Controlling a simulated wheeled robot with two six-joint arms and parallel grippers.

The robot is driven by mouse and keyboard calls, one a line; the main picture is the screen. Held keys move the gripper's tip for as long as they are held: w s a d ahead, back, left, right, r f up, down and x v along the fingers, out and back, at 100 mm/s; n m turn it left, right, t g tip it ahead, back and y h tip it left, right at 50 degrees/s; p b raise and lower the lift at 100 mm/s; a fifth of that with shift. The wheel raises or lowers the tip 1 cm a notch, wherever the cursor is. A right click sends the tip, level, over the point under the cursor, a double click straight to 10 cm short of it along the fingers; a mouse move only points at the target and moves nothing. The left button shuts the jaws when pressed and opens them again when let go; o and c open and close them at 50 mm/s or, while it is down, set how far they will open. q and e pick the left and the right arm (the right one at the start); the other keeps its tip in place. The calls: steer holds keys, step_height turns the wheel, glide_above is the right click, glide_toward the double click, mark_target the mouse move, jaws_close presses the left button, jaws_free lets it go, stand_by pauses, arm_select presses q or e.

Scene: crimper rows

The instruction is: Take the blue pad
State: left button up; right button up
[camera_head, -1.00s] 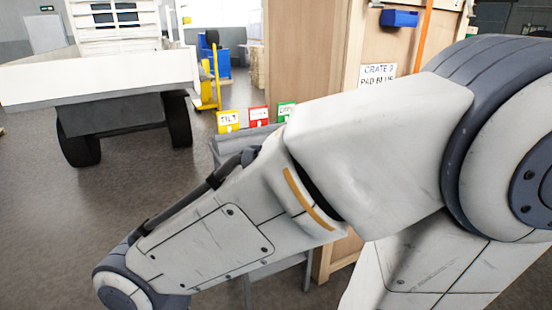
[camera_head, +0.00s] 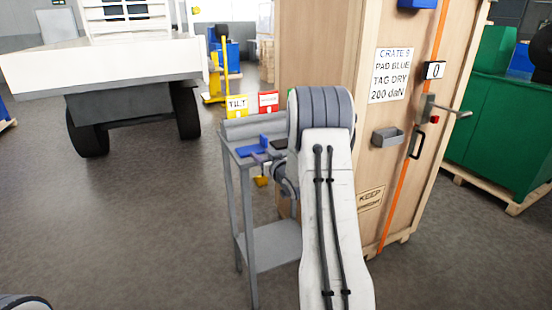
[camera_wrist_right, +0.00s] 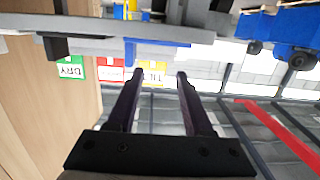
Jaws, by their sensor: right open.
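The blue pad (camera_head: 251,149) lies at the front of the top of a grey stand (camera_head: 240,160). It also shows in the right wrist view (camera_wrist_right: 155,44), beyond the fingertips. My right gripper (camera_wrist_right: 160,75) is open, with nothing between its two dark fingers, and points toward the blue pad with a gap left. In the head view my right arm and wrist cover the right part of the stand and hide most of the gripper. A black pad (camera_head: 280,144) lies right of the blue one. My left gripper is not in view.
A tall wooden crate (camera_head: 320,60) stands right behind the stand; its sign (camera_head: 391,75) reads CRATE 3, PAD BLUE, TAG DRY, 200 daN. Yellow TILT (camera_head: 237,104) and red (camera_head: 268,102) cards stand at the stand's back. Floor left of the stand is clear.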

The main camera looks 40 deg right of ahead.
steer(key=t+h, duration=0.1)
glide_toward(266, 141)
steer(key=shift+m, duration=0.3)
steer(key=shift+x, duration=5.7)
steer(key=shift+d+f, duration=0.1)
steer(key=shift+f, duration=0.05)
jaws_close()
steer(key=shift+r+p, duration=1.25)
steer(key=shift+r, duration=1.3)
